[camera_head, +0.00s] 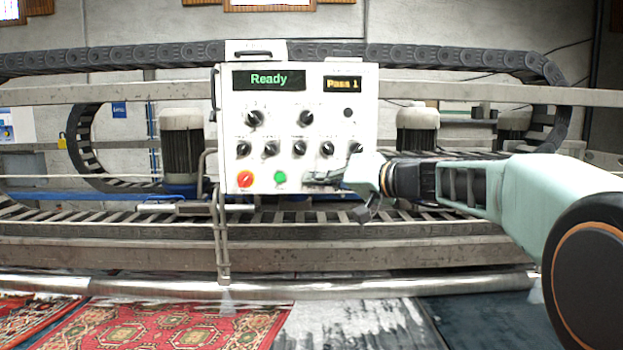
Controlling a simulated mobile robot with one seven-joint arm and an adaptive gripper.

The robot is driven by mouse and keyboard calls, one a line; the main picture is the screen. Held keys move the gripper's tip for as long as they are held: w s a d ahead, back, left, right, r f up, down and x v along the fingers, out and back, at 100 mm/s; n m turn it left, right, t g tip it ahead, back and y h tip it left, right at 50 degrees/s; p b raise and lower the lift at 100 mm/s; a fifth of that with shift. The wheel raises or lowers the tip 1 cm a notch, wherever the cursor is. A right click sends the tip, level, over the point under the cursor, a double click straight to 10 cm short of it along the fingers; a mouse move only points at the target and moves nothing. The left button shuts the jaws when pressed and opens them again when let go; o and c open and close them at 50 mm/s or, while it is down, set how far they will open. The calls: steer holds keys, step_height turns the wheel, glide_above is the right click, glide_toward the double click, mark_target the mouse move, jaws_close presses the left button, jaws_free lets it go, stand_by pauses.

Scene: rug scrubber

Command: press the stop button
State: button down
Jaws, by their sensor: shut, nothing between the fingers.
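The white control panel (292,118) stands in the middle of the view, with a green "Ready" on its larger display (268,79) and "Pass 1" on the smaller one (342,84). A red button (245,179) sits at the panel's lower left; it looks like the stop button, but its label is too small to read. A green button (280,177) is to its right. My gripper (308,180) is shut and empty, in front of the panel's lower right, just right of the green button. It hides part of the panel there. I cannot tell whether it touches the panel.
Several black knobs (306,118) sit above the buttons. A metal pipe frame (222,240) runs along the panel's left side and below it. A horizontal roller (130,284) crosses in front, with a red patterned rug (170,325) at the lower left.

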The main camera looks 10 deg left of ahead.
steer(key=shift+s+d+b, duration=0.2)
steer(key=shift+s+b, duration=0.5)
steer(key=shift+b, duration=0.2)
steer(key=shift+s+f, duration=0.1)
